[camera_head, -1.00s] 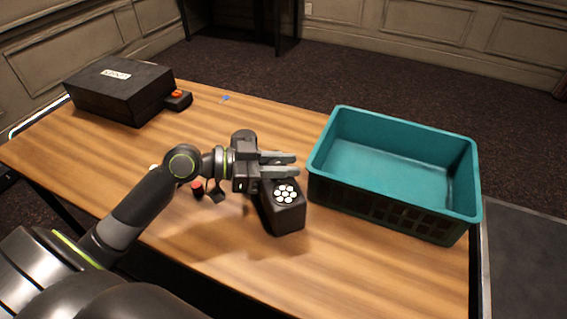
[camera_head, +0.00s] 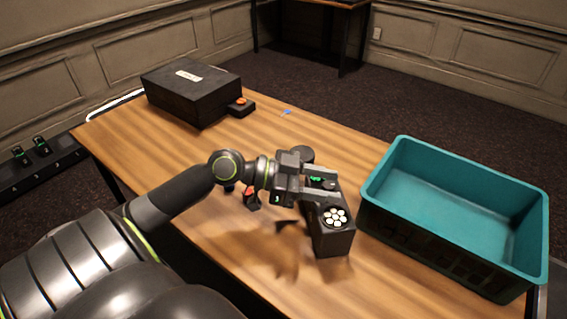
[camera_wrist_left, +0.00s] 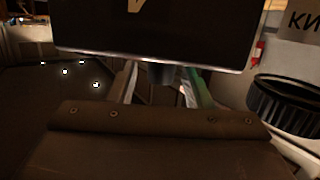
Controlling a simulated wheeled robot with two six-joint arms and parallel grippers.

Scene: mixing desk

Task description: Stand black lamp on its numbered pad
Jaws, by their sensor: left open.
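In the left wrist view the fingers (camera_wrist_left: 160,88) are apart, and a dark block (camera_wrist_left: 155,30) with a pale mark covers the top. At the left, a dark strip (camera_head: 50,174) with pale number-like marks holds small black pieces with green spots (camera_head: 41,146). My right gripper is out of view.
A teal crate (camera_head: 397,145) stands on the table's right end. A black box (camera_head: 190,95) and a small block with an orange top (camera_head: 240,105) stand at the back left. A red piece (camera_head: 251,196) lies left of the gripper. The front left wood (camera_head: 150,150) is clear.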

